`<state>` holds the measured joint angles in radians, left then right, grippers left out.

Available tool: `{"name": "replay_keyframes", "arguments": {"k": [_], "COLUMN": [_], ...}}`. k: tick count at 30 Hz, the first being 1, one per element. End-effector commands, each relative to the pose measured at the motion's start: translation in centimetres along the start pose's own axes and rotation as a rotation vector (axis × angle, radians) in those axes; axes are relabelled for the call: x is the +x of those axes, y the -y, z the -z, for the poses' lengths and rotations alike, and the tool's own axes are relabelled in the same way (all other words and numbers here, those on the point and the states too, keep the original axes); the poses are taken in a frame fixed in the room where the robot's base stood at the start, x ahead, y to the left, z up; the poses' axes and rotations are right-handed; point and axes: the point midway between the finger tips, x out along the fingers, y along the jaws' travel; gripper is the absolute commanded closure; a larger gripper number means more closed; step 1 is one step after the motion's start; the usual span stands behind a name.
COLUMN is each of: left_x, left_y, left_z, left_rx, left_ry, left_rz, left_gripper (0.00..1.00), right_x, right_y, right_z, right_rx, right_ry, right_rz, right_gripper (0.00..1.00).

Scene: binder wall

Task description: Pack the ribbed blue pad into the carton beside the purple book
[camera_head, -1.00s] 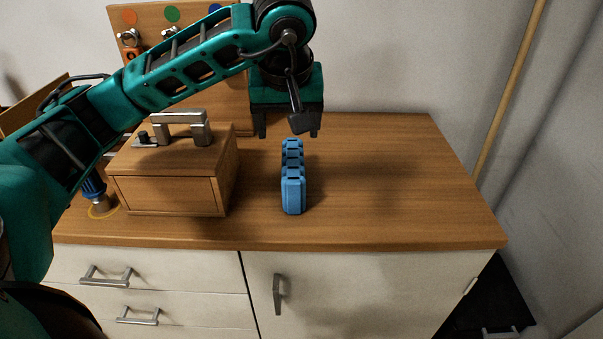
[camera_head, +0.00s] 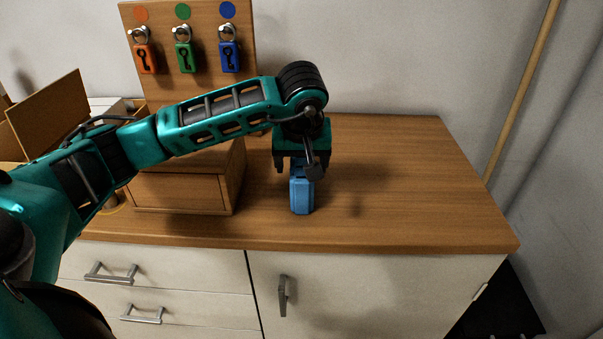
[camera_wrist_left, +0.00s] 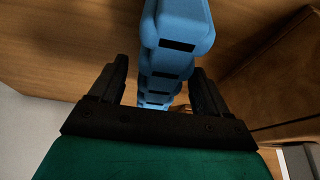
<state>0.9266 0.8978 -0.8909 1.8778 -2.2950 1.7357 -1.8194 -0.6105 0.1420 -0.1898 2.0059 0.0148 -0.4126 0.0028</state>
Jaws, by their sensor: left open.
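The ribbed blue pad (camera_head: 301,193) stands upright on the wooden cabinet top, right of a wooden box. My left gripper (camera_head: 296,170) is over the pad from above and hides its upper and rear part in the head view. In the left wrist view the pad (camera_wrist_left: 177,40) runs between the two open fingers (camera_wrist_left: 160,85), with a gap visible at each side. The carton (camera_head: 10,148) with a raised flap appears to be at the far left, partly hidden by my left arm. I cannot make out the purple book. My right gripper is out of view.
The wooden box (camera_head: 180,193) stands close left of the pad, under my left arm. A board with orange, green and blue padlocks (camera_head: 184,55) stands behind. The cabinet top (camera_head: 420,185) to the right is clear. A pole (camera_head: 522,90) leans on the wall.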

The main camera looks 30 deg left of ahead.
Motion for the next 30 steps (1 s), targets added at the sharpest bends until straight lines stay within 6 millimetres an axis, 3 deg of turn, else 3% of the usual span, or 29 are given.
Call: {"name": "replay_keyframes", "arguments": {"k": [4,21,30], "left_x": [-0.04,-0.07,-0.28], "left_y": [-0.01,0.01,0.01], "left_z": [0.01,0.02,0.13], "left_rx": [0.000,-0.001,-0.001], "left_ry": [0.000,0.000,-0.001], "left_rz": [-0.001,0.000,0.000], "left_gripper": [0.23,0.78,0.78], "right_x": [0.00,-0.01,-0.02], "right_y": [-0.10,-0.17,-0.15], "right_z": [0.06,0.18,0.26], "right_rx": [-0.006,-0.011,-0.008], "right_ry": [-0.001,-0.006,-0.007], "right_rz": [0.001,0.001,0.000], "right_gripper": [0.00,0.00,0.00]}}
